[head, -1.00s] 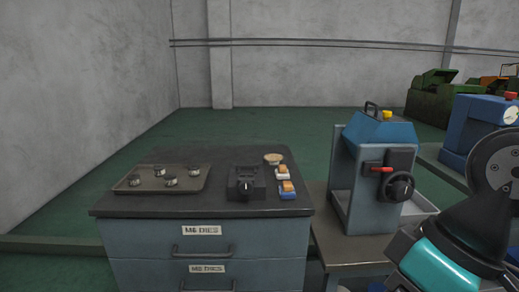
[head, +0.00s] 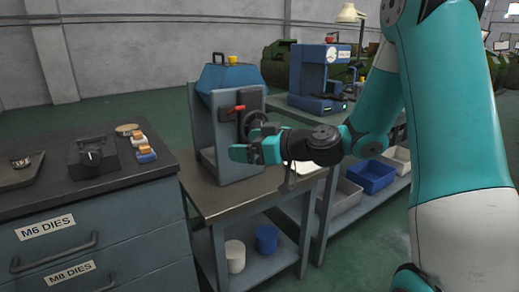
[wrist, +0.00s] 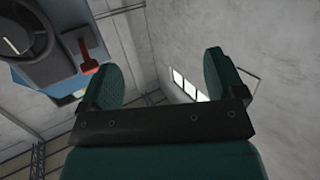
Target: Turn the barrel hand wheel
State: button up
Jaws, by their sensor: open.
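The black hand wheel (head: 251,122) is on the front of a grey and blue machine (head: 228,150), to the right of a red lever (head: 233,109). My gripper (head: 250,146) is at the wheel's lower edge in the head view and partly hides it. In the wrist view, my gripper (wrist: 165,75) is open, with only wall and window between its fingers. The wheel (wrist: 27,30) shows at the upper left there, outside the fingers, with the red lever (wrist: 88,57) nearer the left finger. I cannot tell whether a finger touches the wheel.
The machine stands on a bench (head: 240,192) with white and blue pots on its lower shelf. A die cabinet (head: 90,215) is at the left. A blue machine (head: 320,75) and bins (head: 371,176) are at the right. The floor between is partly clear.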

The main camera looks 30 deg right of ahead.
jog(key=w+d+f+m+t+h+b, duration=0.15)
jog(key=d+h, duration=0.25)
jog(key=d, duration=0.4)
jog(key=d+f+m+t+h, duration=0.3)
jog(key=d, duration=0.5)
jog(key=shift+w+a+f+p, duration=0.1)
jog(key=shift+w+a+p, duration=0.1)
jog(key=shift+w+p, duration=2.15)
jog(key=shift+w+a+f+p, duration=0.15)
jog(key=shift+w+p, duration=1.1)
jog(key=shift+w, duration=2.15)
jog(key=shift+w+a+r+p, duration=0.1)
jog(key=shift+w+a+p, duration=0.15)
jog(key=shift+w+p, duration=2.1)
jog(key=shift+w+b, duration=0.5)
jog(key=shift+b, duration=0.05)
jog(key=shift+c, duration=0.4)
jog(key=c, duration=0.8)
jog(key=shift+c, duration=0.2)
